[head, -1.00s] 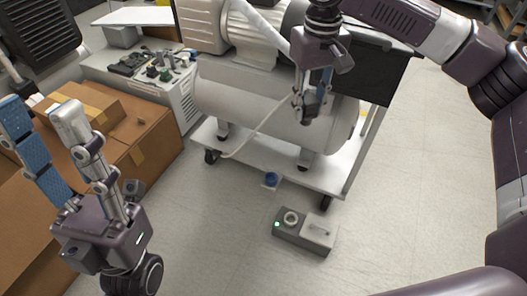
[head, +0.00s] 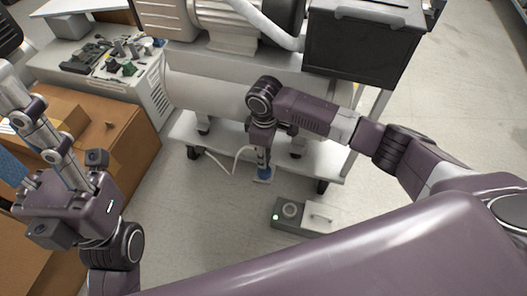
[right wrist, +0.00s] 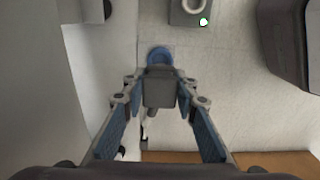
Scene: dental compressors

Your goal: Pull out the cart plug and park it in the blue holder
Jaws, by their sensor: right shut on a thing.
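My right gripper (head: 263,163) is shut on the grey plug (right wrist: 160,88), low beside the cart's front edge. The blue holder (head: 264,175) is on the floor just below it. In the right wrist view the blue holder (right wrist: 160,56) shows just past the plug, partly covered by it; I cannot tell whether they touch. A white cable (head: 238,158) runs from the cart side to the gripper. The grey socket box (head: 289,212) with a green light lies on the floor nearby, its round socket empty. My left gripper (head: 20,130) is open and empty at the left.
The white cart (head: 325,170) carries the compressor tank (head: 205,95) and a black box (head: 362,45) close behind my right arm. Cardboard boxes (head: 125,130) stand at the left, near my left gripper.

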